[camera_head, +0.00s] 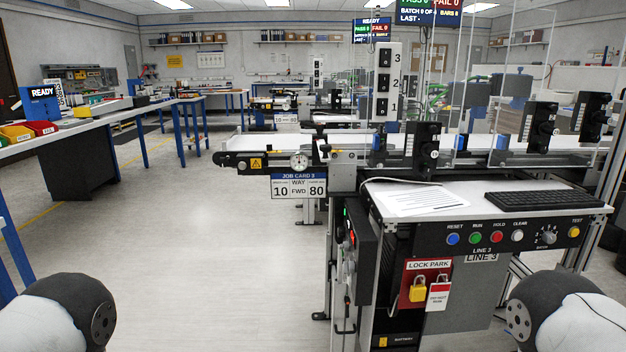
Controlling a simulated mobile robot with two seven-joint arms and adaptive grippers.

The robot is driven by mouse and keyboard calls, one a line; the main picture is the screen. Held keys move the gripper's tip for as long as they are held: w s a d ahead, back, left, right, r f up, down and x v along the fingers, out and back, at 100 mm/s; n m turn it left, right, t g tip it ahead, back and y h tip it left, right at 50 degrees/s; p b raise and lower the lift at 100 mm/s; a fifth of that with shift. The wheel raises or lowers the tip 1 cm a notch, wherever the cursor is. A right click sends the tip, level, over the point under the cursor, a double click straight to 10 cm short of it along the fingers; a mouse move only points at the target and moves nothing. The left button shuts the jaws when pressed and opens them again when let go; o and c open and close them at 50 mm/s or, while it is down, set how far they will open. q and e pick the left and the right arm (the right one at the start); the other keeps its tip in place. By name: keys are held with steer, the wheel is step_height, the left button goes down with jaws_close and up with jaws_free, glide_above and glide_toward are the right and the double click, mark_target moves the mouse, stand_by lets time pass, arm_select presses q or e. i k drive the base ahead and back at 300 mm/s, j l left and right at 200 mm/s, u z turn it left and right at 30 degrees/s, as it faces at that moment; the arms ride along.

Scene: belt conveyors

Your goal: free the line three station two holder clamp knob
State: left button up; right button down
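The line three station (490,200) stands right of centre, with "LINE 3" on its front panel. Black clamp-like units stand along its belt; one is at the middle (424,150), one further right (540,126) and one at the far right (592,116). I cannot tell which is the station two holder, and no clamp knob can be made out clearly. Parts of my two arms show at the lower left and lower right corners. Neither gripper is in view.
The control shelf carries a paper sheet (421,198) and a black keyboard (536,200). Below it are coloured buttons and a red lock park board with a yellow padlock (418,290). Clear panels rise above the belt. Open floor (230,260) lies to the left, before a long bench (95,112).

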mark_target(542, 150)
steer(key=z, duration=1.25)
